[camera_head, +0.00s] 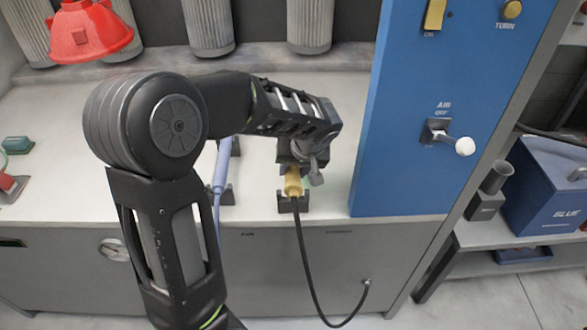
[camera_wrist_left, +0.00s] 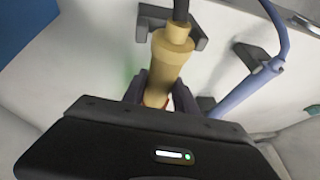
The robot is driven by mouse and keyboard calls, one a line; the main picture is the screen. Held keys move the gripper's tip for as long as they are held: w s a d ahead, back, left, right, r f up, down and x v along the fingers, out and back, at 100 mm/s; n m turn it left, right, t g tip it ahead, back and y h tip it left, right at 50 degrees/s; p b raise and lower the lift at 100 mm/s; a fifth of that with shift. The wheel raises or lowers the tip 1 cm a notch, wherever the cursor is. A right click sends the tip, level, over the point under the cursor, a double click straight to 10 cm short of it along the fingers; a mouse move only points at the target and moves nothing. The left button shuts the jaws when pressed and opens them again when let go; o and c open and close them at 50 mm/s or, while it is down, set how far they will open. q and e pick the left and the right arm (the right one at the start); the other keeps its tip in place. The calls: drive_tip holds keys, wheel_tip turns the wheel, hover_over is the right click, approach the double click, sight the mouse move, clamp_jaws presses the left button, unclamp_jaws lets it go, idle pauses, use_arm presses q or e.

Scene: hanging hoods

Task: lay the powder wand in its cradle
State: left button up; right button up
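The yellow powder wand (camera_head: 293,182) lies along its dark cradle (camera_head: 293,204), with its black hose running out over the near edge of the counter. In the left wrist view the hose end of the wand (camera_wrist_left: 170,47) is at the cradle's fork (camera_wrist_left: 168,18); I cannot tell if it is fully seated. My left gripper (camera_head: 303,172) is over the wand. Its fingers (camera_wrist_left: 160,92) are on both sides of the wand's body, very near it; whether they press on it is unclear. The wand's far end is hidden by my gripper. My right gripper is out of view.
A lavender wand (camera_head: 222,165) lies in a neighbouring cradle (camera_head: 228,196) to the left. A blue panel (camera_head: 395,165) with switches and an air lever (camera_head: 450,138) stands close on the right. Grey filters (camera_head: 208,25) and a red funnel-like thing (camera_head: 90,35) are at the back.

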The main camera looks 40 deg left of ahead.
use_arm(q)
drive_tip(key=o, duration=0.4)
drive_tip(key=shift+o, duration=0.2)
drive_tip(key=shift+b+v, duration=0.35)
drive_tip(key=shift+v, duration=3.45)
drive_tip(key=shift+d+f, duration=0.1)
drive_tip(key=shift+d, duration=0.05)
